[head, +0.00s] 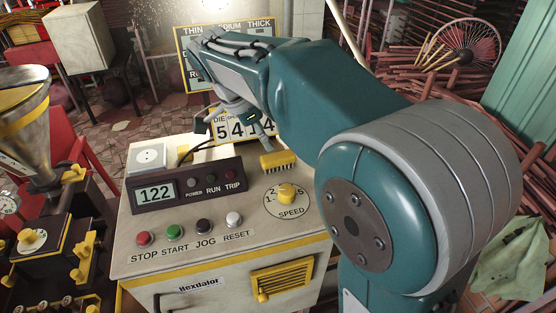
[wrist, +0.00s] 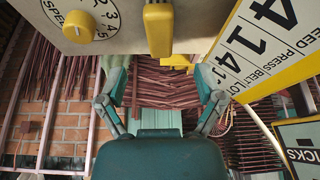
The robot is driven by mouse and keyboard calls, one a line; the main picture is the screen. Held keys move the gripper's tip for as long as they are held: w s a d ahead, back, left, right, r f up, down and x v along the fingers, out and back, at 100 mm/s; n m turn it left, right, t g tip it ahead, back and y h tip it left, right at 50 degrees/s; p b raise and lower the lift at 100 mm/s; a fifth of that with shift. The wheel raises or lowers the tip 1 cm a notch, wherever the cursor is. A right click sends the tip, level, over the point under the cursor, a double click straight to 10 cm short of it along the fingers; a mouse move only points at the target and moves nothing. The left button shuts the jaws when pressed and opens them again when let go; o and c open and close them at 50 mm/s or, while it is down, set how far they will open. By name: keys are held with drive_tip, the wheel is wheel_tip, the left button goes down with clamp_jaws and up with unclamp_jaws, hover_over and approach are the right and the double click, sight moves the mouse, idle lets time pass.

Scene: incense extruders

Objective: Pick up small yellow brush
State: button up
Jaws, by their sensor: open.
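The small yellow brush (head: 278,160) lies on the pale top of the control cabinet (head: 215,240), behind the speed knob (head: 286,193). In the wrist view the brush (wrist: 158,30) shows as a yellow block at the top edge, beyond my fingertips and roughly in line with the gap between them. My gripper (head: 238,122) is above the cabinet's back edge, behind and left of the brush. Its two fingers are spread apart with nothing between them in the wrist view (wrist: 160,82). My arm partly hides the gripper in the head view.
A yellow-framed number sign (head: 240,127) stands close behind the gripper; it is at right in the wrist view (wrist: 255,40). A display box (head: 185,188) sits left of the brush. A dark machine with a metal hopper (head: 25,120) stands at far left.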

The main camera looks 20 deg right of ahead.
sight(275, 156)
drive_tip(key=x, duration=0.3)
drive_tip(key=shift+f, duration=0.4)
drive_tip(key=x, duration=0.4)
drive_tip(key=shift+w+d+f, duration=0.1)
drive_tip(key=shift+d+f, duration=0.1)
drive_tip(key=shift+d, duration=0.05)
drive_tip(key=shift+c, duration=0.3)
clamp_jaws()
